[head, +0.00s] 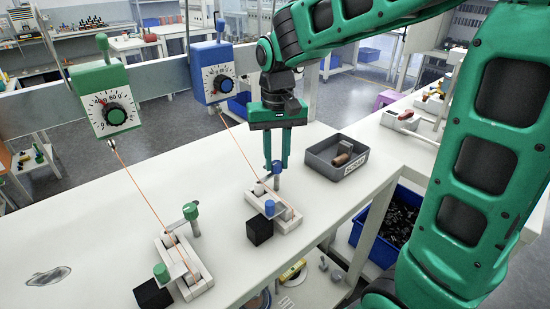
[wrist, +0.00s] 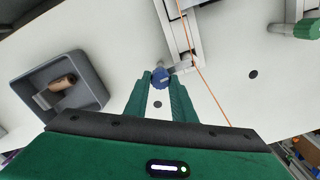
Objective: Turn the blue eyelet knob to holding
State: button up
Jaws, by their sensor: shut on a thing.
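A blue knob (head: 277,167) stands at the far right end of the blue station's white base (head: 287,221). My gripper (head: 276,163) points down and is shut on this knob. In the wrist view the blue knob (wrist: 161,78) sits between the two green fingertips, with a grey lever reaching from it toward the rail. An orange cord runs from the blue gauge box (head: 211,72) down to this station.
A matching green station (head: 202,283) stands at the left, with green knobs (head: 190,210) and a green gauge box (head: 101,98). A grey tray (head: 322,162) with a brown-ended part is right of my gripper. The table's left part is mostly clear.

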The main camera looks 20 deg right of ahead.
aim_at(276, 162)
jog(key=shift+w+r+m, duration=0.1)
jog(key=shift+w+m, duration=0.05)
jog(key=shift+m, duration=0.55)
jog(key=o, duration=1.1)
jog(key=shift+c, duration=0.2)
notch_tip(276, 162, up, 11)
jog(key=shift+f, duration=0.2)
jog(key=s+d+f+m, duration=0.1)
jog(key=s+d+f, duration=0.3)
jog(key=s, duration=0.4)
jog(key=s+d+f+m, duration=0.1)
jog(key=s+d+f, duration=0.4)
jog(key=s+d, duration=0.2)
jog(key=s+d+f+m, duration=0.1)
jog(key=s+d+f, duration=0.3)
jog(key=s, duration=0.5)
jog(key=shift+d+f, duration=0.3)
jog(key=shift+d, duration=0.95)
